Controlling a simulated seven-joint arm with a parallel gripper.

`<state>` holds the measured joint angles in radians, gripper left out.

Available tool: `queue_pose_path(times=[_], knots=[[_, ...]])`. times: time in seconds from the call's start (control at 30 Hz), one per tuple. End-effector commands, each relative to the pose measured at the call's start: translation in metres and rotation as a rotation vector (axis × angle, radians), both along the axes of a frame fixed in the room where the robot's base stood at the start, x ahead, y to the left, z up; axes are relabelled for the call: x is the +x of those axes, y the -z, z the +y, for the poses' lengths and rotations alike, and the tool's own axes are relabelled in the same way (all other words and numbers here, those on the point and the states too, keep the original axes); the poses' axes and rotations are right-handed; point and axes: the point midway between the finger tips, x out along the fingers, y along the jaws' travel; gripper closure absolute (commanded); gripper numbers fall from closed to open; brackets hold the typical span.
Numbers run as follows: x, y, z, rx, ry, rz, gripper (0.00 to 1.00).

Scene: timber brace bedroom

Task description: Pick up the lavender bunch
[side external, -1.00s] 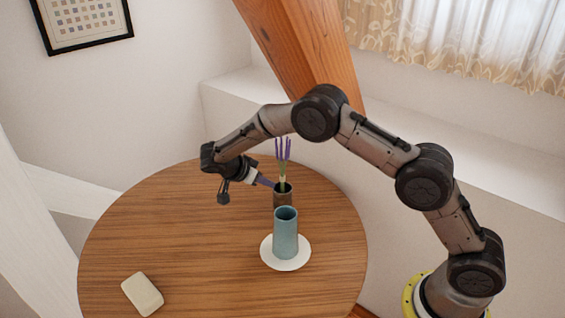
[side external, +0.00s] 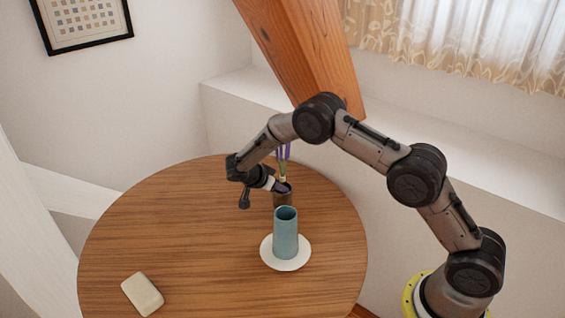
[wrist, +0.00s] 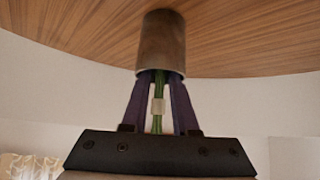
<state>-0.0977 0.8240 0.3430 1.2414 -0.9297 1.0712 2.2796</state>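The lavender bunch (side external: 286,152) stands upright in a small brown vase (side external: 283,200), its upper part partly hidden behind my arm in the side view. In the wrist view, its green stems (wrist: 157,123) with a pale tie band come out of the vase (wrist: 162,43). My gripper (side external: 281,187) is at the vase mouth. In the wrist view, the two purple-grey fingers of my gripper (wrist: 160,78) lie on either side of the stems, with narrow gaps showing, so it looks open around them. The fingertips are close to the vase rim; whether they touch it is unclear.
A teal cup (side external: 285,235) on a white saucer (side external: 303,258) stands just in front of the vase. A cream block (side external: 142,294) lies at the front left of the round wooden table (side external: 180,235). A timber brace (side external: 305,50) rises behind.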

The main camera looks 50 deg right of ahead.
Motion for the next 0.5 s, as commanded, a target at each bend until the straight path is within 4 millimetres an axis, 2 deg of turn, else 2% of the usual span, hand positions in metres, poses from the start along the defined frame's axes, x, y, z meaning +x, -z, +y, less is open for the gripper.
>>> queue_pose_path(times=[0.03,0.2,0.5], knots=[[0.0001,-0.0003,0.0003,0.0,0.0,0.0,0.72],[0.0001,-0.0004,0.0004,0.0,0.0,0.0,1.0],[0.0003,-0.0008,0.0005,0.0,0.0,-0.001,1.0]])
